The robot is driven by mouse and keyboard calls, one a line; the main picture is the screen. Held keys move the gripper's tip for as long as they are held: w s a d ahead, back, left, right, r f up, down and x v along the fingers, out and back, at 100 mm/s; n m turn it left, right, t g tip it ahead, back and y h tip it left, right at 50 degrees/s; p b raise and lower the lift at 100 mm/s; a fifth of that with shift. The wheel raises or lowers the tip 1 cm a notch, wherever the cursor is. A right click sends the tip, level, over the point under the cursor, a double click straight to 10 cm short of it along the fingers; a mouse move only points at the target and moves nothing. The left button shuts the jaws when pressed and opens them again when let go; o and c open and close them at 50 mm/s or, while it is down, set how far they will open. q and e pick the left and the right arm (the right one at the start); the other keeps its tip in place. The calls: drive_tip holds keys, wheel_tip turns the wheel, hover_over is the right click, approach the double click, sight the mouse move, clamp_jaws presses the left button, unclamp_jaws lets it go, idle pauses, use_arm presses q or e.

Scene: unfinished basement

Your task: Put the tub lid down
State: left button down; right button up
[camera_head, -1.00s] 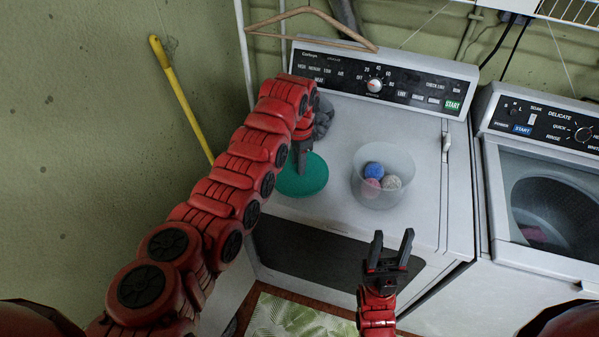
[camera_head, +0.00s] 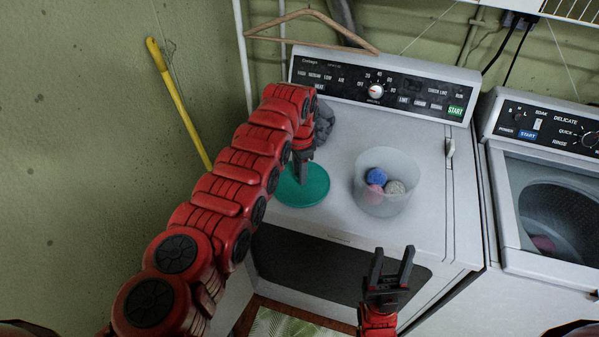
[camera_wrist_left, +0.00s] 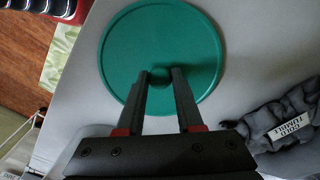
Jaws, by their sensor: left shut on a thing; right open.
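The tub lid (camera_head: 314,190) is a round green disc at the left front of the dryer top. It also shows in the left wrist view (camera_wrist_left: 160,30), where a small knob sits between my fingertips. My left gripper (camera_head: 301,175) is shut on the lid's knob. The lid looks flat and close to the dryer top; I cannot tell whether it touches. The clear tub (camera_head: 398,168) stands open to the right of the lid, with blue, pink and grey balls inside. My right gripper (camera_head: 390,268) is open and empty in front of the dryer.
A grey cloth bundle (camera_head: 324,120) lies behind the lid; its label shows in the left wrist view (camera_wrist_left: 289,127). The dryer's control panel (camera_head: 385,90) rises at the back. A washer (camera_head: 550,190) stands to the right. The dryer top right of the tub is clear.

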use_arm(q)
drive_tip(key=c, duration=0.6)
unclamp_jaws()
drive_tip(key=shift+f, duration=0.1)
drive_tip(key=shift+o, duration=0.2)
drive_tip(key=shift+r, duration=0.3)
wheel_tip(320, 180, up, 12)
drive_tip(key=b, duration=0.2)
drive_tip(key=shift+f, duration=0.1)
